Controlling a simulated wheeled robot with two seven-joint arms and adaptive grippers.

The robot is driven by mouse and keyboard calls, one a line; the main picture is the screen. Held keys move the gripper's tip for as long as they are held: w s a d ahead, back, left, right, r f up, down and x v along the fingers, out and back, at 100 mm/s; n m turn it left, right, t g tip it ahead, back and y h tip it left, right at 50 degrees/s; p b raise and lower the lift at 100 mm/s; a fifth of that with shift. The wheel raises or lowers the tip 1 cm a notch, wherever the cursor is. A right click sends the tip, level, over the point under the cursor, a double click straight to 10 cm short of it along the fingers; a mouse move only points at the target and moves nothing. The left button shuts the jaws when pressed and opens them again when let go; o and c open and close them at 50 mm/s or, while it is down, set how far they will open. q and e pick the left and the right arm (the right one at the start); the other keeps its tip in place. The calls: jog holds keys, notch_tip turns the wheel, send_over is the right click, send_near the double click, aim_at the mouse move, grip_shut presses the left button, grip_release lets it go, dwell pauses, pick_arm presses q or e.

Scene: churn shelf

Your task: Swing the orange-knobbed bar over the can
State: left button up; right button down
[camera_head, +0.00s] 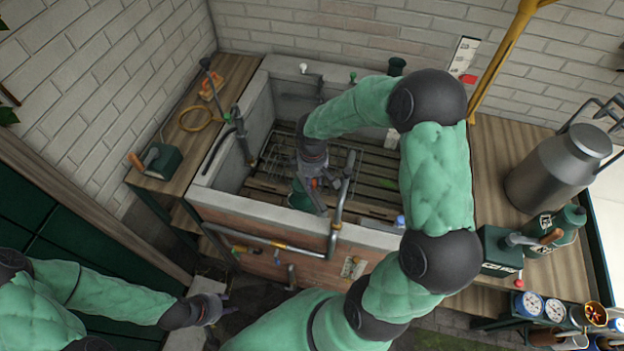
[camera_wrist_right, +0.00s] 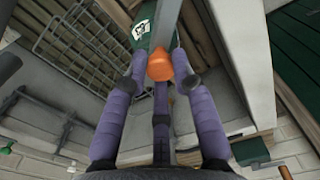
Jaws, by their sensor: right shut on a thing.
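The orange knob (camera_wrist_right: 160,66) sits on a grey metal bar (camera_wrist_right: 167,20) in the right wrist view. My right gripper (camera_wrist_right: 160,82) has its purple fingers shut around the knob. A green can (camera_wrist_right: 146,32) with a white label is just beyond the knob, partly hidden by the bar. In the head view my right gripper (camera_head: 318,188) is inside the trough, beside the green can (camera_head: 300,196); the knob is hidden there. My left gripper (camera_head: 212,306) is low at the left, away from the trough; its finger opening is unclear.
The concrete trough (camera_head: 262,212) has a slatted wooden floor and a wire rack (camera_head: 345,160). A grey metal pipe (camera_head: 338,212) rises at its front wall. A metal churn (camera_head: 560,170) and green tins stand on the right wooden shelf (camera_head: 495,185). A hose lies on the left shelf.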

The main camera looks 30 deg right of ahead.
jog(key=c, duration=1)
grip_release()
notch_tip(320, 180, up, 12)
